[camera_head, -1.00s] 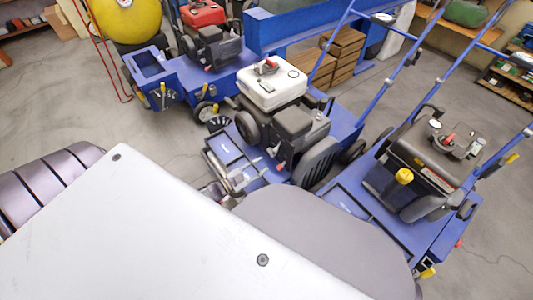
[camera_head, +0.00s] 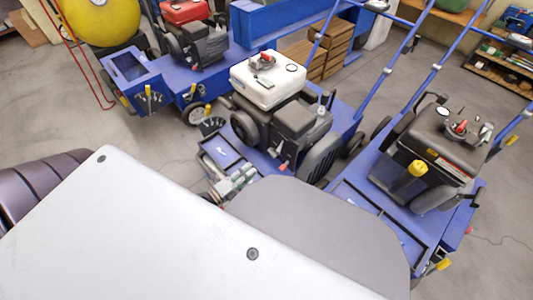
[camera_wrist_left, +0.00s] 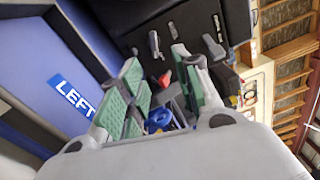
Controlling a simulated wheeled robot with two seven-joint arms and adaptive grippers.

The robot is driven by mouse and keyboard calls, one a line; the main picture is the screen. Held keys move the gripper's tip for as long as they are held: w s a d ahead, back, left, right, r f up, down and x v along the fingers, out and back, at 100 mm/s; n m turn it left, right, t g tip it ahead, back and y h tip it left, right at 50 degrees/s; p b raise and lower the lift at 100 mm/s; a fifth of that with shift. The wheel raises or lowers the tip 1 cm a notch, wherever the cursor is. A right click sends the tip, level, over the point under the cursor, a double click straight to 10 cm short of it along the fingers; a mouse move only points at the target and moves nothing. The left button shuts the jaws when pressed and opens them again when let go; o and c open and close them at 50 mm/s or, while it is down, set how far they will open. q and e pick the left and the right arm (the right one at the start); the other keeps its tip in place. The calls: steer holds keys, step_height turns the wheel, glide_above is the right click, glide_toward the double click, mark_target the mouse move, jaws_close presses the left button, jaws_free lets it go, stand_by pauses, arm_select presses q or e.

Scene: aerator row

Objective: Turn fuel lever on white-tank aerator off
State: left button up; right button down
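The white-tank aerator (camera_head: 268,78) stands in the middle of the head view, with a dark engine below its white tank. A small red part (camera_head: 283,167) shows low on the engine's side; I cannot tell if it is the fuel lever. My left gripper (camera_head: 228,180) is at the front left of this machine, partly hidden by my arm. In the left wrist view, its green-padded fingers (camera_wrist_left: 156,80) are apart and face a dark panel (camera_wrist_left: 160,28) with grey levers (camera_wrist_left: 154,45). A red part (camera_wrist_left: 165,78) shows between the fingers, seemingly beyond them. My right gripper is not in view.
A red-tank aerator (camera_head: 190,14) stands at left, with a yellow tank (camera_head: 100,20) behind. A black-tank aerator (camera_head: 450,135) stands close at right. Blue handlebars (camera_head: 385,70) rise between machines. A blue panel marked LEFT (camera_wrist_left: 72,95) is beside the gripper.

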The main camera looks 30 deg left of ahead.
mark_target(273, 152)
arm_select(q)
steer(key=shift+s+a+f+m, duration=0.25)
steer(key=shift+s+a+m, duration=0.2)
steer(key=shift+a+m, duration=0.35)
steer(key=shift+d, duration=0.15)
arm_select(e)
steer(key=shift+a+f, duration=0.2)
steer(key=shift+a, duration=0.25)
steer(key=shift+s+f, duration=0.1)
